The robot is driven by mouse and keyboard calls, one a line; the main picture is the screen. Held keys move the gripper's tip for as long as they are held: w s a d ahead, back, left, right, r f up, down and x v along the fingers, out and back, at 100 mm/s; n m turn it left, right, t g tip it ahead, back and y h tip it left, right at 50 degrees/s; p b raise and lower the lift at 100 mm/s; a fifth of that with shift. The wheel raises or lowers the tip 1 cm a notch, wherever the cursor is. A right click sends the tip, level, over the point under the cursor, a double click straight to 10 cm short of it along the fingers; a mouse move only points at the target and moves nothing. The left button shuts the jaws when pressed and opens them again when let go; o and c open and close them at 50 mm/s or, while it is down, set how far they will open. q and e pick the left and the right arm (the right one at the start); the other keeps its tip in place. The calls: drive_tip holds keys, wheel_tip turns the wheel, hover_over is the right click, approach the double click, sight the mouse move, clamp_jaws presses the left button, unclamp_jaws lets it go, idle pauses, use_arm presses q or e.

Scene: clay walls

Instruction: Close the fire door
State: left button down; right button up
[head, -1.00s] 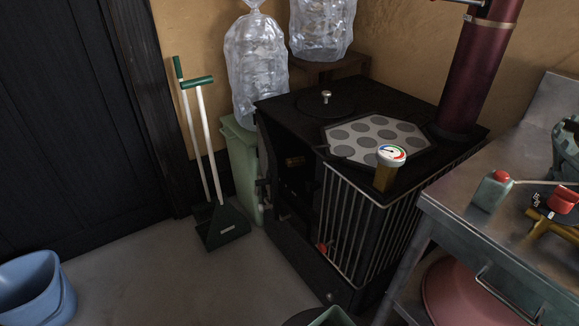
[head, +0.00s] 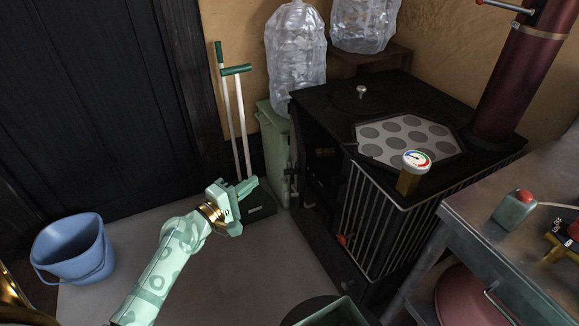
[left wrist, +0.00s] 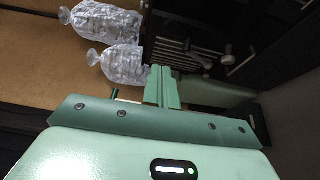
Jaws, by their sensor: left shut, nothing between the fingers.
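The black stove (head: 312,225) stands right of the middle in the head view, with a wire guard along its near right side. Its left face looks dark and open. What looks like the fire door (head: 298,150) stands out at the far left edge of that face, seen nearly edge-on; its exact angle is hard to tell. My left gripper (head: 250,187) is shut and empty, left of the stove and apart from it in the picture. Its closed fingers (left wrist: 162,86) also show in the left wrist view, with dark stove parts beyond them. My right gripper is not in view.
A blue bucket (head: 72,250) stands on the floor at left. A dustpan (head: 262,204) and a green bin (head: 272,140) stand behind my left gripper. A metal bench (head: 480,225) is at right.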

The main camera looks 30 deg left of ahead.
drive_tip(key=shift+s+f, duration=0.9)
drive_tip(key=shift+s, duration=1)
use_arm(q)
drive_tip(key=w+d+b, duration=0.1)
drive_tip(key=w+d, duration=1.2)
drive_tip(key=w, duration=0.5)
drive_tip(key=shift+r+b, duration=0.3)
drive_tip(key=shift+r, duration=0.05)
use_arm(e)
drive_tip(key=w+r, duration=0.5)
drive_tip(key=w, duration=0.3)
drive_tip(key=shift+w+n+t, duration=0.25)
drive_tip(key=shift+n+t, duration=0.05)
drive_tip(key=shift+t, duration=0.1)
use_arm(q)
drive_tip(key=shift+r, duration=0.1)
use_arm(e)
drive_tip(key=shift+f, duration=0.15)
